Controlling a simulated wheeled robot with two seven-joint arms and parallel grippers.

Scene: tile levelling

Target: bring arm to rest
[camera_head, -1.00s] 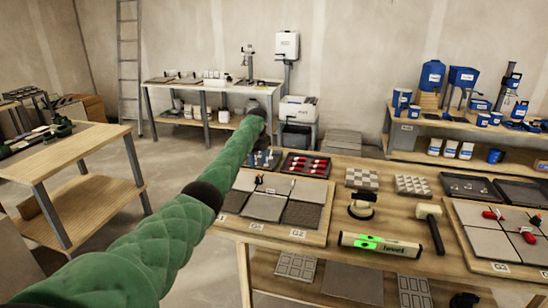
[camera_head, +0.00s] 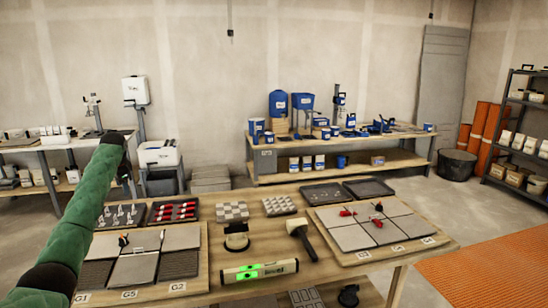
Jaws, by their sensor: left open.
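My left arm comes in from the left in its green quilted sleeve (camera_head: 88,200). It reaches forward and up over the left end of the wooden workbench (camera_head: 205,285). My left gripper (camera_head: 129,178) is at the far end of the arm, small and dark, near the tray of grey clips. It is open, and I see nothing held in it. My right arm and gripper are not in view.
On the bench are a clip tray (camera_head: 122,215), a tray of red pieces (camera_head: 174,211), tile boards on the left (camera_head: 192,289) and right (camera_head: 367,256), a suction cup (camera_head: 236,237), a mallet (camera_head: 302,240) and a green-lit level (camera_head: 260,271). Orange flooring (camera_head: 490,265) lies right.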

